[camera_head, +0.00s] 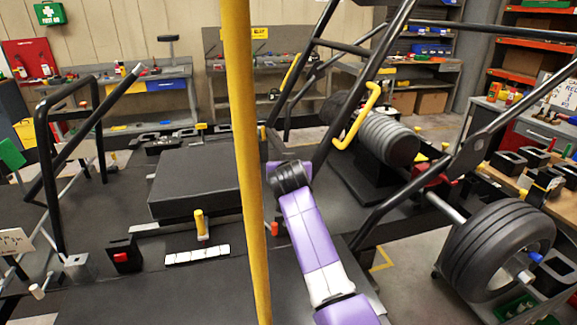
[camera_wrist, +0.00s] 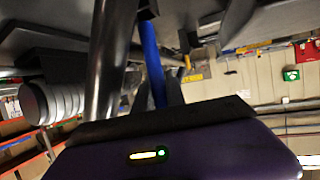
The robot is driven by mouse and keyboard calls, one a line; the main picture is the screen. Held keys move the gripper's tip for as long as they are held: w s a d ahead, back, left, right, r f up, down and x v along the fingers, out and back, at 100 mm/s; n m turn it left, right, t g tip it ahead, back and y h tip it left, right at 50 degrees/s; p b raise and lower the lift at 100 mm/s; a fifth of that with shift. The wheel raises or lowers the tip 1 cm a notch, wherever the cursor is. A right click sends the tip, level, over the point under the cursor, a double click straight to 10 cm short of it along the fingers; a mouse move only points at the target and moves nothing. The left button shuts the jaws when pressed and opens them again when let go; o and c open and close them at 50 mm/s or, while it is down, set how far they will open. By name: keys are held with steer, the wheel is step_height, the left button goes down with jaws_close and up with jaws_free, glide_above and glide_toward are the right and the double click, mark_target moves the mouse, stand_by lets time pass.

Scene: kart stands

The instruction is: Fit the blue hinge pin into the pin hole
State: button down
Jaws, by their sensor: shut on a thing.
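The blue hinge pin (camera_wrist: 153,65) shows in the wrist view as a long, slightly tilted blue rod. My gripper (camera_wrist: 158,97) is shut on its lower part. The pin's upper end is close to dark parts (camera_wrist: 148,10) at the top of that view; I cannot tell whether it touches them. I cannot make out the pin hole in either view. In the head view my purple arm reaches up to the middle of the kart, and I cannot make out the gripper or the pin there.
A yellow pole (camera_head: 245,150) stands close in front of the head camera. Black kart tubes (camera_head: 365,85) slant around my arm. A ribbed grey cylinder (camera_head: 390,138) and a wheel (camera_head: 490,250) are at right. A dark bar (camera_wrist: 108,60) runs beside the pin.

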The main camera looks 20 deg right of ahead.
steer(key=shift+f+b, duration=0.7)
steer(key=shift+f, duration=0.3)
steer(key=shift+r, duration=0.2)
steer(key=shift+r+p, duration=0.55)
steer(key=shift+r, duration=0.1)
stand_by(0.4)
steer(key=shift+f+b, duration=0.75)
steer(key=shift+f, duration=0.05)
stand_by(1.0)
steer(key=c, duration=1.3)
jaws_free()
steer(key=shift+f, duration=0.1)
